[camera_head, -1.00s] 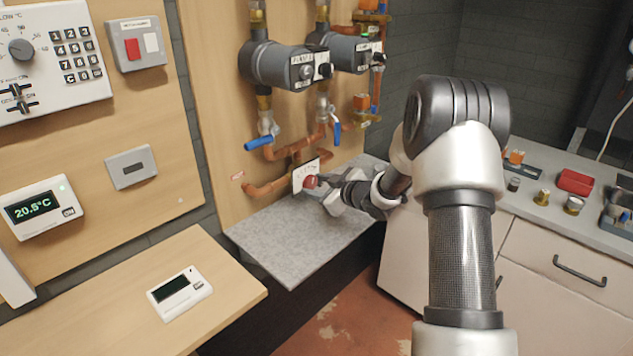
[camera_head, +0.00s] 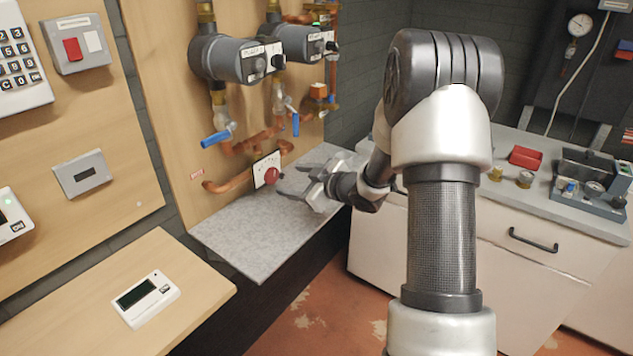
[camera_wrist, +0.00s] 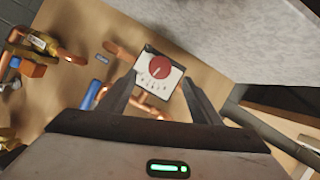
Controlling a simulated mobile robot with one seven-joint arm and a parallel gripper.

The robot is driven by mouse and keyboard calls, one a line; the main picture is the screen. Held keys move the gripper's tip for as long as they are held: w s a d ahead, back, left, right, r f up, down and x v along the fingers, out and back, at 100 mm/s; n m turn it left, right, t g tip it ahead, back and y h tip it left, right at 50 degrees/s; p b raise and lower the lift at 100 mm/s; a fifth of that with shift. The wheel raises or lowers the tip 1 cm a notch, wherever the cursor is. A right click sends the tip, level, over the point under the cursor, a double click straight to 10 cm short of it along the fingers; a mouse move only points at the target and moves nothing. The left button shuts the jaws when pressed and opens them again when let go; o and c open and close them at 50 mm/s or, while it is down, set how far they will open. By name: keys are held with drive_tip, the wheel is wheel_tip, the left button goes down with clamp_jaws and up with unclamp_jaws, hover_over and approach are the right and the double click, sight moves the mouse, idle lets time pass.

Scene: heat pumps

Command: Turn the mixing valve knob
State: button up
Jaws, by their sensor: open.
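The mixing valve knob (camera_head: 272,175) is red and round, on a white scale plate (camera_head: 261,167) low on the wooden board, just above the grey shelf. In the wrist view the knob (camera_wrist: 159,67) shows its face with a pale pointer line, and the plate (camera_wrist: 172,81) looks tilted. My gripper (camera_head: 290,184) is open and empty, to the right of the knob and apart from it. In the wrist view its two fingers (camera_wrist: 158,82) point toward the plate, with the knob between their tips in the picture.
Copper pipes (camera_head: 236,182) and blue-handled valves (camera_head: 216,137) sit above and left of the knob. Two pumps (camera_head: 228,60) stick out higher up. The grey shelf (camera_head: 262,233) below is bare. A white thermostat (camera_head: 146,298) lies on the wooden ledge at the front.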

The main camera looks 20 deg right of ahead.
drive_tip(key=v, duration=1)
drive_tip(key=shift+p, duration=0.45)
drive_tip(key=shift+f, duration=0.1)
drive_tip(key=s+d+r+m+g+h+p, duration=0.1)
drive_tip(key=s+d+r+m+h, duration=0.2)
drive_tip(key=r, duration=0.4)
drive_tip(key=s+d+r+m+g+h+p, duration=0.1)
drive_tip(key=s+d+r+m+h, duration=0.1)
drive_tip(key=r+m+h, duration=0.3)
drive_tip(key=s+a+m+g+y+b, duration=0.15)
drive_tip(key=s+a, duration=0.25)
drive_tip(key=s, duration=0.5)
drive_tip(key=s+a+g, duration=0.2)
drive_tip(key=s+a, duration=0.3)
drive_tip(key=s, duration=0.3)
drive_tip(key=s+a+m+g+b, duration=0.1)
drive_tip(key=s+a, duration=0.3)
drive_tip(key=s, duration=0.5)
wheel_tip(320, 180, up, 13)
drive_tip(key=p, duration=1.3)
drive_tip(key=shift+w+f, duration=0.25)
drive_tip(key=shift+w, duration=0.25)
